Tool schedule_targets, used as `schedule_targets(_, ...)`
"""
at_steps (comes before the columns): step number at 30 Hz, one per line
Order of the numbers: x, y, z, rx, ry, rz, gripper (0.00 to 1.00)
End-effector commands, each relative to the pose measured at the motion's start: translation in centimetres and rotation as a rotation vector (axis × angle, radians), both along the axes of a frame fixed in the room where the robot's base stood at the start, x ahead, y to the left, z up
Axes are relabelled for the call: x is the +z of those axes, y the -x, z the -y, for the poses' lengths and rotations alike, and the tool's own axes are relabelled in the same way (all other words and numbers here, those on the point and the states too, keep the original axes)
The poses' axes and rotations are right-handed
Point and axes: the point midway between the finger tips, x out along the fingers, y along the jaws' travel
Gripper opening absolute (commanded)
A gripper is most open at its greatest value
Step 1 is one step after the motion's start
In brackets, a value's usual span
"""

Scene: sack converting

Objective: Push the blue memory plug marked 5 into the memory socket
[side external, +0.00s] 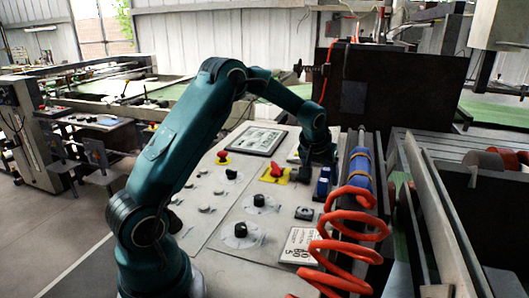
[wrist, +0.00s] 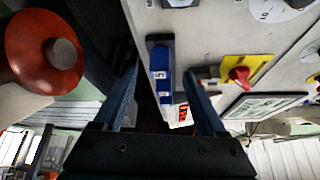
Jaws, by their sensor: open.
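The blue memory plug marked 5 (wrist: 160,73) shows in the wrist view between the tips of my gripper's fingers (wrist: 162,72), with no clear contact on either side. A dark grey block (wrist: 159,43) adjoins its end. In the side view the blue plug (side external: 323,181) stands near the panel's right edge, just in front of my gripper (side external: 316,172). My gripper is open and low over the panel. I cannot make out the memory socket for certain, nor how deep the plug sits in anything.
A red switch on a yellow plate (side external: 275,173) is close left of my gripper; it also shows in the wrist view (wrist: 240,74). A coiled orange hose (side external: 345,220) hangs at right.

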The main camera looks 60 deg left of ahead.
Motion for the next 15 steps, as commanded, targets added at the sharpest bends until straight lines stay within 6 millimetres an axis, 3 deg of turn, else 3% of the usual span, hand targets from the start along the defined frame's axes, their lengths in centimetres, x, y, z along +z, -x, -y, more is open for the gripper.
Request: schedule_targets(15,-4.2,-1.9,-1.4,0.002,0.001,-0.002,0.74)
